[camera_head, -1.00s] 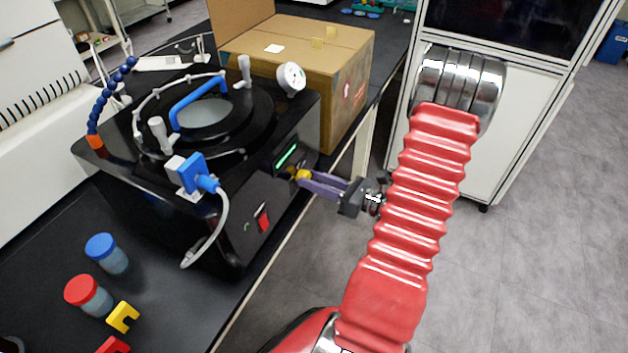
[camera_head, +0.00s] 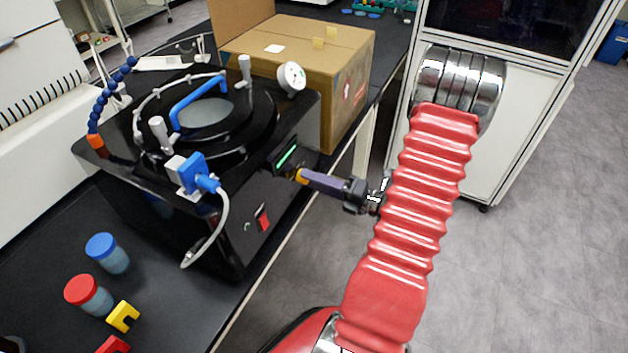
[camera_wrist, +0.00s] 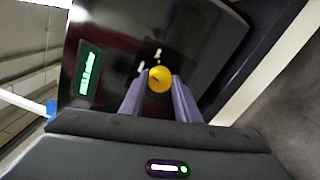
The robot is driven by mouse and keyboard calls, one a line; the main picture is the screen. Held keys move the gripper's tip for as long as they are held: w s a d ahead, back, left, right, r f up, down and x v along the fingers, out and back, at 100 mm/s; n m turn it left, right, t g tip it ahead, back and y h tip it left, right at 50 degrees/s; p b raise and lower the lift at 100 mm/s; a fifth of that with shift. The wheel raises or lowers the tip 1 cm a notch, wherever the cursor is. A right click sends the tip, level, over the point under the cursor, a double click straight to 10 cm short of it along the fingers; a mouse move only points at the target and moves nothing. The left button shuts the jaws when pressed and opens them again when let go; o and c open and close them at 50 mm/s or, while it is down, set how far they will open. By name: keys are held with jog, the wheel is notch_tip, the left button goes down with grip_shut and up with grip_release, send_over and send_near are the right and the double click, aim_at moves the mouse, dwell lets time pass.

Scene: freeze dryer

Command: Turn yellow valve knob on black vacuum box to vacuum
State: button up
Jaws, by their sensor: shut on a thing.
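The black vacuum box (camera_head: 268,205) stands on the dark bench, with a round black lid and a blue handle on top. Its yellow valve knob (camera_wrist: 160,79) is on the front panel, between my fingertips in the wrist view; a small dark mark shows on its face. In the head view the knob (camera_head: 301,175) is a small yellow spot at the end of my fingers. My gripper (camera_wrist: 160,90) is shut on the knob, one purple finger on each side. White marks sit on the panel just above the knob, too small to read.
A green lit display (camera_wrist: 88,74) is left of the knob on the panel. A red switch (camera_head: 263,222) is lower on the box. A cardboard box (camera_head: 345,85) stands behind. Blue-lidded (camera_head: 108,253) and red-lidded (camera_head: 88,295) jars stand at the front left.

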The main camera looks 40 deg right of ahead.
jog(key=m, duration=0.9)
jog(key=shift+d+f, duration=0.15)
dwell(0.4)
jog(key=o, duration=1)
jog(key=shift+o, duration=0.2)
jog(key=v, duration=1.3)
jog(key=shift+s, duration=0.4)
